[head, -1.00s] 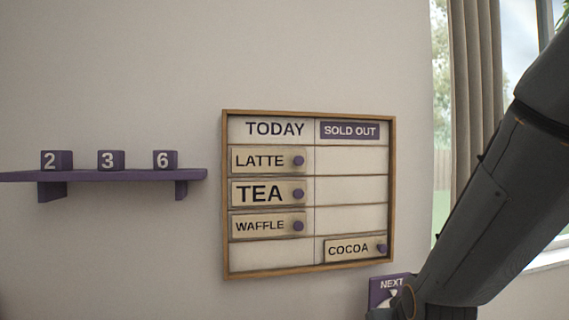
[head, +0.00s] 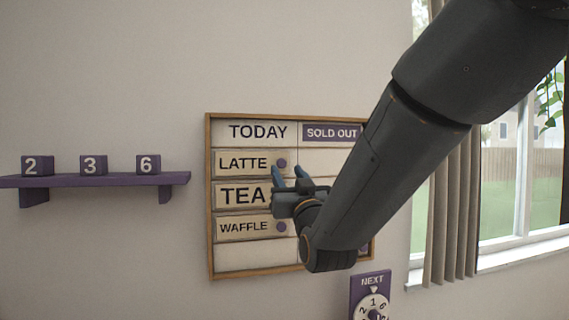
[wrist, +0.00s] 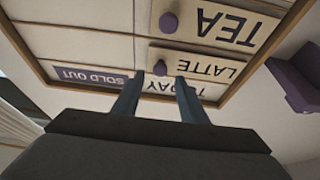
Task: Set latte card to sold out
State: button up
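The latte card (head: 241,163) sits in the left column of the wall board, in the row under the TODAY heading. Its purple knob (head: 281,163) is at its right end. The SOLD OUT heading (head: 330,132) tops the right column. My gripper (head: 289,174) is in front of the board near the latte knob. In the wrist view the two blue fingers (wrist: 158,98) are apart, with the latte knob (wrist: 160,68) just beyond and between their tips. I see no contact with the knob. The latte card (wrist: 207,66) appears upside down there.
The tea card (head: 240,195) and waffle card (head: 243,227) are below in the left column; the tea knob (wrist: 168,22) shows in the wrist view. My arm hides much of the right column. A purple shelf (head: 100,180) with number blocks and a NEXT dial (head: 371,296) flank the board.

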aim_at(282, 164)
jog(key=p+x, duration=0.1)
jog(key=x, duration=0.4)
jog(key=shift+f+p, duration=0.1)
jog(key=shift+p, duration=0.25)
